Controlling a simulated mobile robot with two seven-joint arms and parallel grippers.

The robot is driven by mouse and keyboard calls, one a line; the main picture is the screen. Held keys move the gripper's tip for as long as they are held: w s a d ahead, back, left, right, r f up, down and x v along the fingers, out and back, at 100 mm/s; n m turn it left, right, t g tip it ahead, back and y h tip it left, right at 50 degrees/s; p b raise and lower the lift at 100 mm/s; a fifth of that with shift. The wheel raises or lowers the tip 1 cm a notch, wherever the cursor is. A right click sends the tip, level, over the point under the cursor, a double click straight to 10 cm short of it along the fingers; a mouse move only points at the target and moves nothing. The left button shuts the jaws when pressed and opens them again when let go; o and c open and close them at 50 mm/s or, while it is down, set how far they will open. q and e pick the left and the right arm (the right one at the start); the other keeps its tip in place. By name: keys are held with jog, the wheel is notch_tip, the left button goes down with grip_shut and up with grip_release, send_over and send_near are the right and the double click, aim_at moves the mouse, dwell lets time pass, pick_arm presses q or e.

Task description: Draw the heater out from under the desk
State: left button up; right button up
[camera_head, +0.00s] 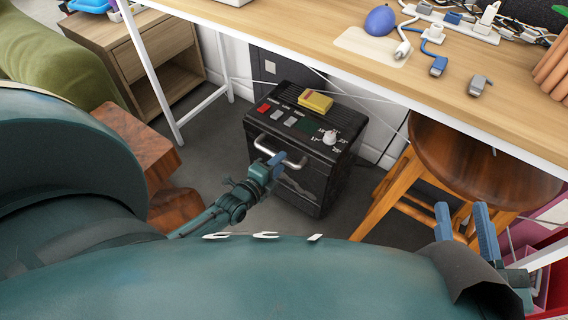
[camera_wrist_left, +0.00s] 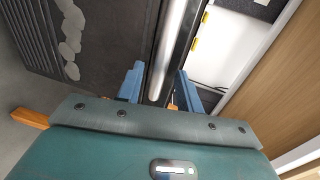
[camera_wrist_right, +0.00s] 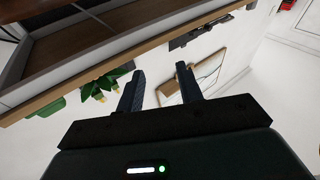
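The heater (camera_head: 318,165) is a black box with a dial, buttons and a silver handle (camera_head: 291,158) on its front. It stands on the floor under the front edge of the desk (camera_head: 340,38). My left gripper (camera_head: 275,164) is at the left part of the handle. In the left wrist view the silver handle (camera_wrist_left: 176,45) runs between my left gripper's two blue fingers (camera_wrist_left: 159,88), which stand apart with gaps beside the bar. My right gripper (camera_head: 465,222) is open and empty at the lower right, away from the heater; its spread fingers also show in the right wrist view (camera_wrist_right: 160,85).
A yellow object (camera_head: 316,101) lies on the heater's top. A wooden stool (camera_head: 480,165) stands close on its right. A white desk leg (camera_head: 155,75) and wooden drawer unit (camera_head: 150,60) are at the left. A reddish wooden block (camera_head: 140,140) sits front left. Bare floor (camera_head: 265,220) lies before the heater.

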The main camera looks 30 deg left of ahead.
pick_arm(q)
jog(key=shift+b+x, duration=0.45)
jog(key=shift+x, duration=1.1)
jog(key=shift+c, duration=0.2)
grip_shut()
